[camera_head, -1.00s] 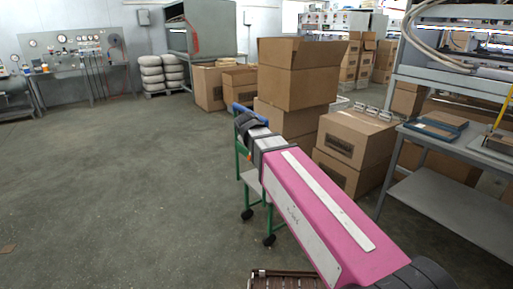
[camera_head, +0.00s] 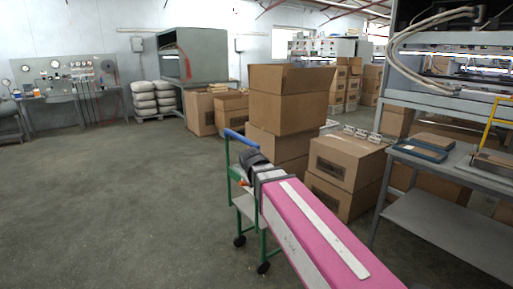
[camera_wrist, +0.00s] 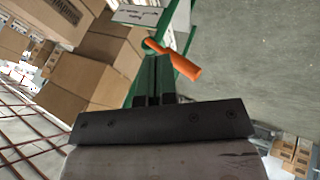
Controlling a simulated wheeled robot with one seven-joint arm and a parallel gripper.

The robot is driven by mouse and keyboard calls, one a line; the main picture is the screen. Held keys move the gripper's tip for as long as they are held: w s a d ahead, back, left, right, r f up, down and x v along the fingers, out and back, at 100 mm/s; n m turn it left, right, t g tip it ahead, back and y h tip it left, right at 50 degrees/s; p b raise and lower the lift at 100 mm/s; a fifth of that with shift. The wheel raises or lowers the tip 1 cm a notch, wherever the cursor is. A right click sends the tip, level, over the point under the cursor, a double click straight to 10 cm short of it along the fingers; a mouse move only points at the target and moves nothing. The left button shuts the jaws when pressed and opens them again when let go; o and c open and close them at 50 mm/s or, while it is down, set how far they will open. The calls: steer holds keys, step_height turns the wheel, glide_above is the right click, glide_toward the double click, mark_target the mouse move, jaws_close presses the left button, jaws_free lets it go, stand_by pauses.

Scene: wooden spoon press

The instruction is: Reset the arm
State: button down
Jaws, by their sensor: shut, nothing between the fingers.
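My pink and white arm (camera_head: 318,235) reaches from the bottom right of the head view toward a green-framed cart (camera_head: 240,200) with a blue handle. In the wrist view my gripper (camera_wrist: 153,75) has its two dark fingers side by side, shut and empty. In the head view the fingers are hard to make out at the arm's far end. An orange-handled object (camera_wrist: 178,62) shows just beyond the fingertips, by the green frame. I cannot tell whether the fingers touch it.
Cardboard boxes (camera_head: 345,165) are stacked behind and right of the cart. A grey metal workbench (camera_head: 440,225) stands at the right with flat blue-edged items (camera_head: 417,150) on top. The floor (camera_head: 110,210) on the left is open. A workbench with gauges (camera_head: 70,85) stands against the far wall.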

steer(key=s+d+f+m+g, duration=0.2)
steer(key=s+d+f, duration=0.2)
steer(key=d+f, duration=0.2)
steer(key=s+d+f+m+g+y, duration=0.1)
steer(key=s+d+f+m+g, duration=0.1)
steer(key=d+f, duration=0.5)
steer(key=s+d+f+m+g, duration=0.2)
steer(key=s+d+f, duration=0.4)
steer(key=f, duration=0.3)
steer(key=shift+s+d+f+m+g+y, duration=0.3)
steer(key=shift+s+d+m+y, duration=0.1)
steer(key=shift+d+m, duration=0.25)
